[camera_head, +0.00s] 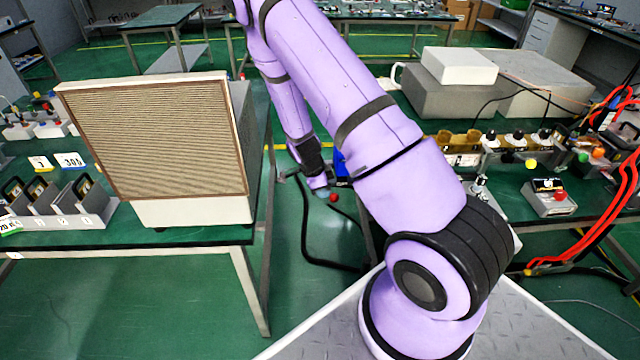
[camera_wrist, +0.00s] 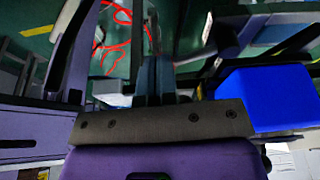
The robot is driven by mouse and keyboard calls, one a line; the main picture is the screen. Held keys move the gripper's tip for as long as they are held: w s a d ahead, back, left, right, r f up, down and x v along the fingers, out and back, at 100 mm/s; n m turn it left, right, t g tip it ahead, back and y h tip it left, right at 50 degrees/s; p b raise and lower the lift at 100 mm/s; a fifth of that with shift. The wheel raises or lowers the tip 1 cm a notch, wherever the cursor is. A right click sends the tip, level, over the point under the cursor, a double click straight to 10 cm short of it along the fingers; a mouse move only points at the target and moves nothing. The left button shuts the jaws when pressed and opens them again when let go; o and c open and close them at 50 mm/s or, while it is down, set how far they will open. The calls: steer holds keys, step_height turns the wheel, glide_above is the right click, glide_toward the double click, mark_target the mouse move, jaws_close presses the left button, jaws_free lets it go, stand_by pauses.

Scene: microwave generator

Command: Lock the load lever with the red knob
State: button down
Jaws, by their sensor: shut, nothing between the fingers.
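A small red knob (camera_head: 333,198) shows in the head view just right of and below my gripper (camera_head: 321,186). I cannot tell whether they touch. The lever under this knob is mostly hidden or too small to make out. Another red knob (camera_head: 561,196) sits on a small grey box at the right, so I cannot be sure which belongs to the load lever. My gripper is shut and empty; in the wrist view its fingers (camera_wrist: 153,78) point up the picture, close together. No red knob shows in the wrist view.
A blue block (camera_head: 341,165) stands close beside my gripper; a large blue block (camera_wrist: 258,97) fills the wrist view's right. A big box with a ribbed front (camera_head: 150,140) stands on the left table. Black cable (camera_head: 305,235) lies below. Red cables (camera_head: 590,225) hang at the right.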

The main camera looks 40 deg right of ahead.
steer(key=shift+f, duration=0.2)
steer(key=shift+s+d, duration=0.5)
steer(key=shift+d, duration=0.3)
steer(key=shift+s, duration=0.1)
